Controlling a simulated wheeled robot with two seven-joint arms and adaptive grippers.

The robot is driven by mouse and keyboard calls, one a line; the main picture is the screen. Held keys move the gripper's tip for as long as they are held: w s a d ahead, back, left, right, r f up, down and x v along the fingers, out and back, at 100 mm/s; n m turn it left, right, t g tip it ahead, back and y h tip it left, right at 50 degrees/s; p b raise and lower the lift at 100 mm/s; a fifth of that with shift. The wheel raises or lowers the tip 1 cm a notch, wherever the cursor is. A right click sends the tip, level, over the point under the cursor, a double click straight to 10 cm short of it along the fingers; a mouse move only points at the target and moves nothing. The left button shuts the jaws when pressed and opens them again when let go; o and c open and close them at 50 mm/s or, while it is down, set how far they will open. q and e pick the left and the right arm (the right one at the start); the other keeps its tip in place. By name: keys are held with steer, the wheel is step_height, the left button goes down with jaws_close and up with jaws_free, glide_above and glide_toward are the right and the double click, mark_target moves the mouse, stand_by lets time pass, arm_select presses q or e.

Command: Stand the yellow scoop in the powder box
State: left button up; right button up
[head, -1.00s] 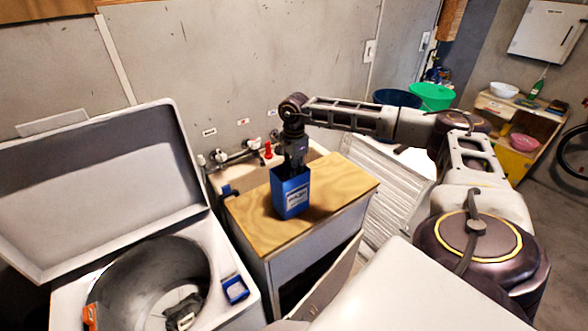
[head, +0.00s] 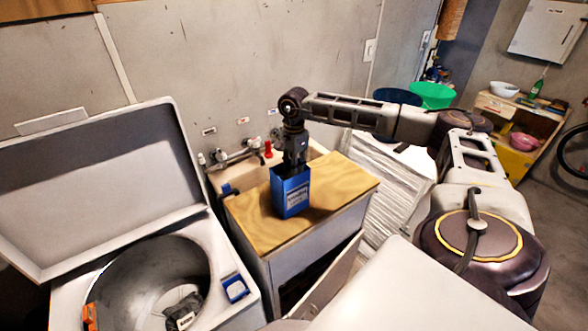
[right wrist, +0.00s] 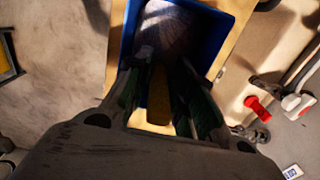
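The blue powder box (head: 291,196) stands upright on the wooden top of the cabinet. My right gripper (head: 293,165) points down at its open top, with the fingertips hidden by the box in the head view. The right wrist view shows the box's blue rim (right wrist: 229,35) around pale powder. A dull yellow strip, seemingly the yellow scoop (right wrist: 159,92), lies between the fingers of my right gripper (right wrist: 160,75). I cannot tell whether the fingers press on it or stand apart from it. The scoop is hidden in the head view. My left gripper is not in view.
The wooden cabinet top (head: 335,185) is clear around the box. A sink with taps (head: 235,156) lies behind it. An open top-loading washer (head: 75,300) with a raised lid (head: 90,190) stands at left. Green (head: 432,95) and dark blue basins are behind my right arm.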

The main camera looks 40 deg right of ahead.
step_height(320, 180, up, 11)
steer(key=shift+f+b, duration=0.1)
steer(key=shift+b, duration=1)
